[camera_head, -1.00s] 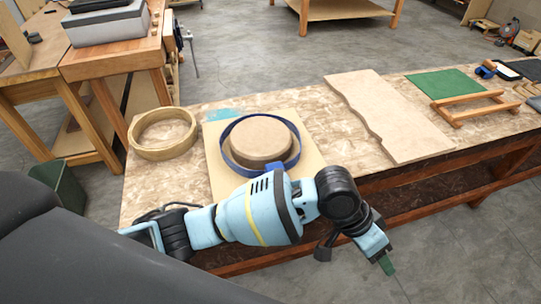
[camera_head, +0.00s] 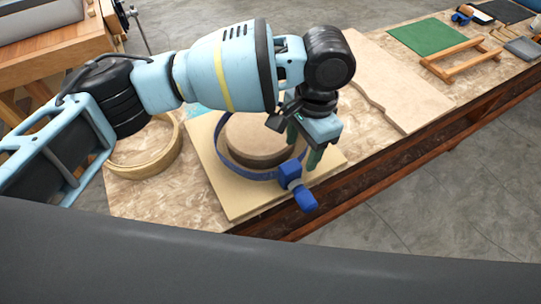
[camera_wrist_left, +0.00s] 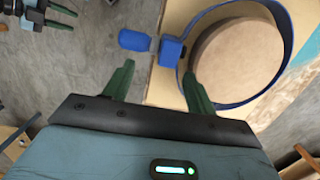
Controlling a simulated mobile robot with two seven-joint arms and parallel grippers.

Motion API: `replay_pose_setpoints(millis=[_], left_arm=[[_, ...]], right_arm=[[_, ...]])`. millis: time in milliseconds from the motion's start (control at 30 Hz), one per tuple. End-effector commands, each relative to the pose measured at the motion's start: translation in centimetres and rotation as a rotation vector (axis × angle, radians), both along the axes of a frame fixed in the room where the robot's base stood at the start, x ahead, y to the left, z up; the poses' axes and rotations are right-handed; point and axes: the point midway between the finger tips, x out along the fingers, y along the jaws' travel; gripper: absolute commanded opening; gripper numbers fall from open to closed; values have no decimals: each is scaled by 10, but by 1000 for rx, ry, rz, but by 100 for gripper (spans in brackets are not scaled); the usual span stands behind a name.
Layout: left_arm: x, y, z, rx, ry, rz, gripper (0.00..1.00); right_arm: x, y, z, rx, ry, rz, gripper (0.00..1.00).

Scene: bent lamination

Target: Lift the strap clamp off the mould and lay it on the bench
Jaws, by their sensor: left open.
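The strap clamp is a blue band (camera_head: 240,168) looped around the round wooden mould (camera_head: 258,150), with visible slack on some sides. Its blue buckle (camera_head: 290,172) and handle (camera_head: 306,199) stick out toward the bench's front edge. My left gripper (camera_head: 303,147) is open and empty, beside the buckle. In the left wrist view its two green fingers (camera_wrist_left: 158,68) are spread, with the buckle (camera_wrist_left: 171,51) just beyond their tips. I cannot tell whether they touch. My arm hides the mould's far part in the head view. My right gripper (camera_wrist_left: 73,18) shows open at the left wrist view's top left.
The mould sits on a square board (camera_head: 235,202) on the bench. A wooden ring (camera_head: 150,166) lies to its left, partly behind my arm. A wavy-edged sheet (camera_head: 400,85), a green mat (camera_head: 427,36) and a wooden frame (camera_head: 465,62) lie to the right.

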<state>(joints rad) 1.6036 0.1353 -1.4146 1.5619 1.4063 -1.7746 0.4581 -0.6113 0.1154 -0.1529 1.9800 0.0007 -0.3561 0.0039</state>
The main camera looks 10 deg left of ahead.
Motion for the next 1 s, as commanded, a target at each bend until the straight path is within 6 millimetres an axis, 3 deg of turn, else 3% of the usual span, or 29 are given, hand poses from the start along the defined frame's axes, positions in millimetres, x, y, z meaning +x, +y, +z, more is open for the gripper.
replay_pose_setpoints(millis=[367,600,767,1000], left_arm=[[2,5,1,28,-3,4,56],[1,7,-21,27,-2,4,56],[2,7,-23,26,-4,4,56],[8,12,-54,29,-2,5,56]], right_arm=[[-1,-1,-1,-3,2,3,36],[-3,-2,-3,-6,8,6,36],[-3,-2,-3,-6,8,5,36],[-5,0,-7,0,15,-1,36]])
